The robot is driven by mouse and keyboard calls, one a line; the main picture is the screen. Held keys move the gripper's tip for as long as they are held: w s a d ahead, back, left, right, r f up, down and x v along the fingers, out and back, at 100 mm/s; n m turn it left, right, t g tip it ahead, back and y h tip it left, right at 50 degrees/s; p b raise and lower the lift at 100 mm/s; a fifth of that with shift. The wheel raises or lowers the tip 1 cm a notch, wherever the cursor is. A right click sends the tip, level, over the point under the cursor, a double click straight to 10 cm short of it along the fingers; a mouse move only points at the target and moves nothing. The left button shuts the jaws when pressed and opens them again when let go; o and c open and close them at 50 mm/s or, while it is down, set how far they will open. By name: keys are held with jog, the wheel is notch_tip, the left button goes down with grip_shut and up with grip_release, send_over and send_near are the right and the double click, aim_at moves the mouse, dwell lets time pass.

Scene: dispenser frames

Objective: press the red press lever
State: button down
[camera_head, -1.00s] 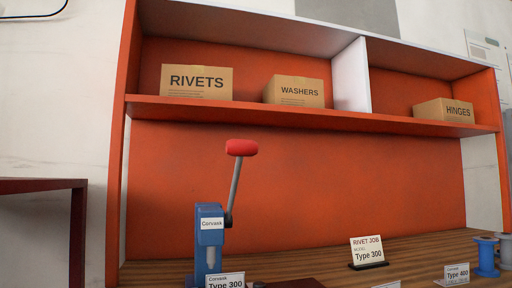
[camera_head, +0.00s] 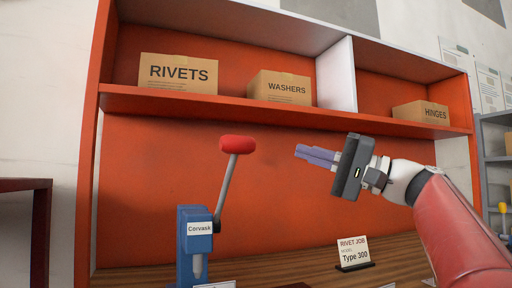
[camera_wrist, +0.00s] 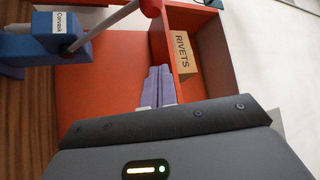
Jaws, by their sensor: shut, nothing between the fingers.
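The press lever is a grey rod with a red knob (camera_head: 237,144), rising upright with a slight tilt from a blue press (camera_head: 195,243) labelled Corvask. My gripper (camera_head: 298,151) is to the right of the red knob at about its height in the head view, fingers pointing left, shut and empty. It is apart from the knob. In the wrist view the closed fingertips (camera_wrist: 160,72) point toward the orange back panel, and part of the red knob (camera_wrist: 151,7) shows at the top edge. The foot of the press is cut off in the head view.
A shelf (camera_head: 290,114) above carries boxes marked RIVETS (camera_head: 178,75), WASHERS (camera_head: 280,88) and HINGES (camera_head: 421,112). A RIVET JOB Type 300 sign (camera_head: 353,252) stands on the wooden bench (camera_head: 400,250). The space between gripper and knob is clear.

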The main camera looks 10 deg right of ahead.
jog(key=shift+r, duration=0.1)
jog(key=a+r+p, duration=0.1)
jog(key=a, duration=0.8)
jog(key=shift+w+a+r, duration=0.15)
jog(key=shift+w+r, duration=0.1)
jog(key=shift+r, duration=0.05)
jog(key=shift+f, duration=0.1)
dwell(0.3)
